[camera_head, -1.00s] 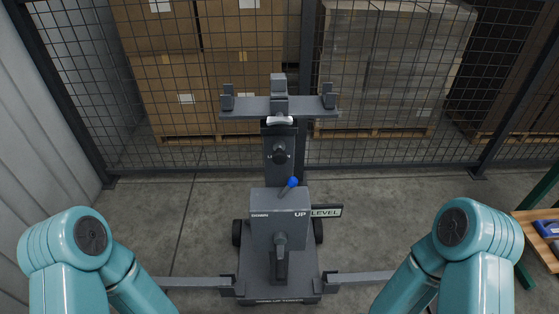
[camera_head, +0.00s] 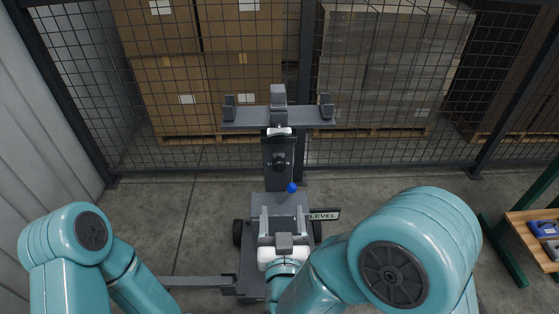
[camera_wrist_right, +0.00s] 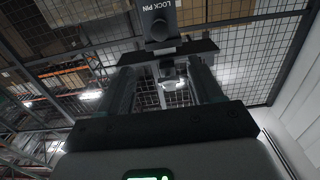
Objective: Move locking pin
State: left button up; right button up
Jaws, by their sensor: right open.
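The locking pin (camera_head: 280,160) shows as a dark round knob on the upright grey column in the head view. In the right wrist view a dark knob (camera_wrist_right: 158,30) sits below the words LOCK PIN, at the top of the picture. My right gripper (camera_head: 283,215) is open, with its two fingers apart in front of the grey control box and below the pin. It also shows in the right wrist view (camera_wrist_right: 163,75), with nothing held between its fingers. My left gripper is out of view; only the teal left arm shows.
The lifter's forked crossbar (camera_head: 280,117) tops the column. A blue-knobbed lever (camera_head: 292,187) stands on the box beside the LEVEL sign (camera_head: 324,215). Mesh fencing (camera_head: 400,85) with boxed pallets is behind. A wooden bench (camera_head: 535,240) stands at the right.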

aim_at(279, 167)
jog(key=w+p, duration=0.4)
jog(key=w, duration=1.1)
jog(key=shift+w+f, duration=0.1)
jog(key=shift+w, duration=0.45)
